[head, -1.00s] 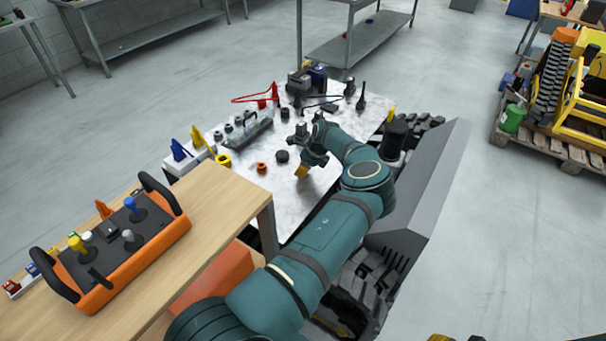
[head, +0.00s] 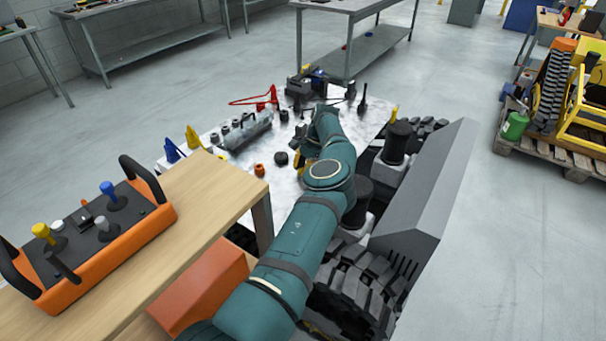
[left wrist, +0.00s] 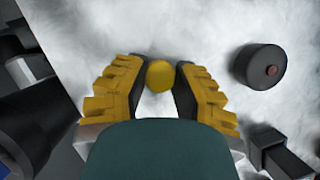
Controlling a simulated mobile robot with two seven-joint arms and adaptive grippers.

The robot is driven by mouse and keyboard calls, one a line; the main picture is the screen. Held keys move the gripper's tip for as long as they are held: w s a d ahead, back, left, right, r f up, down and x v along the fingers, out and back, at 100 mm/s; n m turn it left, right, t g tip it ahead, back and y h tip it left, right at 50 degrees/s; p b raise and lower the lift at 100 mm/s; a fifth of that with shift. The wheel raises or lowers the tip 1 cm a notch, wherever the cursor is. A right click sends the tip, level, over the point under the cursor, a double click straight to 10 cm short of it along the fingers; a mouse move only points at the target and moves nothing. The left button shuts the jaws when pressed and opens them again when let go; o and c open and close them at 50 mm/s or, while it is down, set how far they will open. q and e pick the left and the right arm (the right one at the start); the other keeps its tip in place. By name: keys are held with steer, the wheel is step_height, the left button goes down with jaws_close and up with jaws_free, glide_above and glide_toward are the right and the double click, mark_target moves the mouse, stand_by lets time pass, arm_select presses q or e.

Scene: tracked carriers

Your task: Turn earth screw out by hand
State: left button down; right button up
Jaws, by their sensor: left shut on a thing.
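My left gripper (head: 301,164) reaches over the white marbled worktop (head: 272,183) in the head view, partly hidden by its own arm. In the left wrist view, its yellow ribbed fingers (left wrist: 160,78) are shut on a small round yellow knob (left wrist: 160,74), which sits between the fingertips. The knob may be the earth screw's head; its shank and what lies under it are hidden. My right gripper is not in view.
A black round cap (left wrist: 258,66) lies right of the fingers; a dark block (left wrist: 278,154) is at lower right. An orange control box (head: 110,245) stands on the wooden table (head: 205,215). A tracked carrier (head: 420,195) is right of my arm.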

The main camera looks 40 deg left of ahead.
arm_select(q)
steer(key=shift+s+f+n+h+b, duration=0.1)
steer(key=shift+f+n+h+b, duration=0.3)
steer(key=shift+n, duration=0.5)
steer(key=shift+r, duration=0.1)
steer(key=c, duration=0.7)
jaws_free()
steer(key=shift+r, duration=0.1)
steer(key=shift+r, duration=0.1)
steer(key=shift+r, duration=0.25)
step_height(320, 180, up, 9)
steer(key=shift+r, duration=0.2)
